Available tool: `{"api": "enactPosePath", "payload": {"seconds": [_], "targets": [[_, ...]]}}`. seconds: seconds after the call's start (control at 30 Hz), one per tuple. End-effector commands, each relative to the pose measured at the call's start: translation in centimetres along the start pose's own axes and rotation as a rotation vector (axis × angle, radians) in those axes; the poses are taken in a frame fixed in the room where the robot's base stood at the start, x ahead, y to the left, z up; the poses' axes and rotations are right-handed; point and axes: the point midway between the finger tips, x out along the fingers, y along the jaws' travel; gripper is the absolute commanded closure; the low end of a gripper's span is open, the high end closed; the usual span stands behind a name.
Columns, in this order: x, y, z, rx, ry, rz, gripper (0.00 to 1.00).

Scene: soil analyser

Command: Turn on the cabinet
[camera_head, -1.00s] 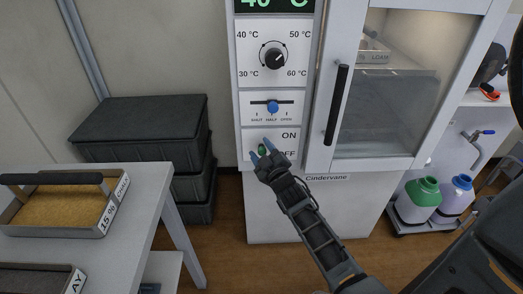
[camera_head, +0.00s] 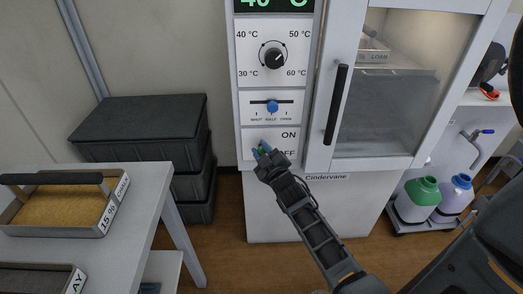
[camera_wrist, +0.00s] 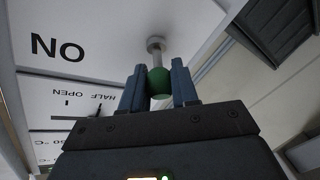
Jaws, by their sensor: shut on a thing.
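The cabinet (camera_head: 310,205) is white, with a control panel on its left side and a glass door. Its lowest panel (camera_head: 250,135) carries the words ON above and OFF below, and a switch with a green ball knob (camera_wrist: 159,82). My gripper (camera_head: 262,151) is at that switch, and its blue fingers hide most of the knob in the head view. In the wrist view my gripper (camera_wrist: 158,88) is shut on the green knob, one finger on each side. A metal stem joins the knob to the panel.
Above the switch are a slider with a blue knob (camera_head: 272,107) near HALF, a temperature dial (camera_head: 272,55) and a green display. The door handle (camera_head: 336,104) is close on the right. Dark crates (camera_head: 140,130) and a table with trays (camera_head: 150,190) stand left.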

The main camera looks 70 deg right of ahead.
Motion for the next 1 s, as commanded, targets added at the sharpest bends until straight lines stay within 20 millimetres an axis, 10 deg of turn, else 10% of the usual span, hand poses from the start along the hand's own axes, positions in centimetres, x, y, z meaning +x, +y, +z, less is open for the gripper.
{"api": "enactPosePath", "payload": {"seconds": [0.97, 1.0], "targets": [[0.46, 0.46, -0.75, 0.054, -0.099, -0.092, 1.0], [0.46, 0.46, -0.76, 0.054, -0.099, -0.092, 0.69]]}}
